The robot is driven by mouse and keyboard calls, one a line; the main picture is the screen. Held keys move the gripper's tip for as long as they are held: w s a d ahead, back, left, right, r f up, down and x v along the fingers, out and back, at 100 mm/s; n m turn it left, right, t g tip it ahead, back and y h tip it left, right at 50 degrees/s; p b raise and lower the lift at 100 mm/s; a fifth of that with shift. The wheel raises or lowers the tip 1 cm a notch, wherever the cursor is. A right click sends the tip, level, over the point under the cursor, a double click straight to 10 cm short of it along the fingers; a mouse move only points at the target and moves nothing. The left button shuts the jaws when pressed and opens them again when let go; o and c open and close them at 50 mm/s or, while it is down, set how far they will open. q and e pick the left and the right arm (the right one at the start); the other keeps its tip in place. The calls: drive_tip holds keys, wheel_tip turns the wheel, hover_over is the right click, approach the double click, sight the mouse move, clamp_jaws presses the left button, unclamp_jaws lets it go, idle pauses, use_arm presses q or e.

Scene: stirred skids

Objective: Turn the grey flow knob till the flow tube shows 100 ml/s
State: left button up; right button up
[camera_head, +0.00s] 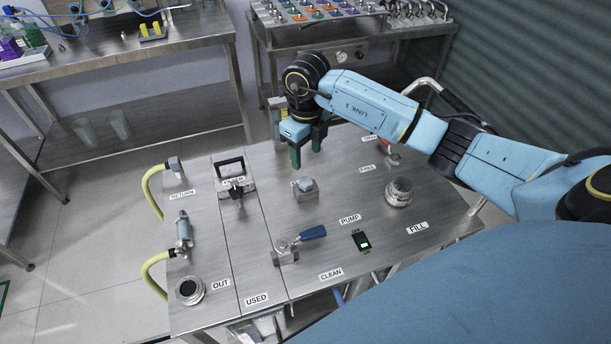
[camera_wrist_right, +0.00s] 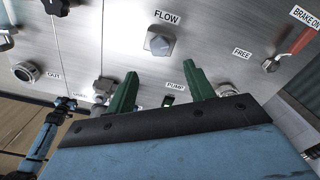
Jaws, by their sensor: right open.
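The grey flow knob (camera_head: 306,186) sits on a raised block on the steel bench top. In the right wrist view the knob (camera_wrist_right: 160,43) is under the FLOW label, beyond the fingertips. My right gripper (camera_head: 306,154) is open and empty, green fingers pointing down, above and slightly behind the knob without touching it. Its fingers (camera_wrist_right: 162,80) stand wide apart in the wrist view.
A red lever (camera_wrist_right: 303,42) is at the right in the wrist view.

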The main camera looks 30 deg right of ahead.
sight(306, 181)
wheel_tip(306, 181, down, 10)
drive_tip(key=shift+r, duration=0.25)
drive_tip(key=shift+c, duration=0.4)
drive_tip(key=c, duration=0.9)
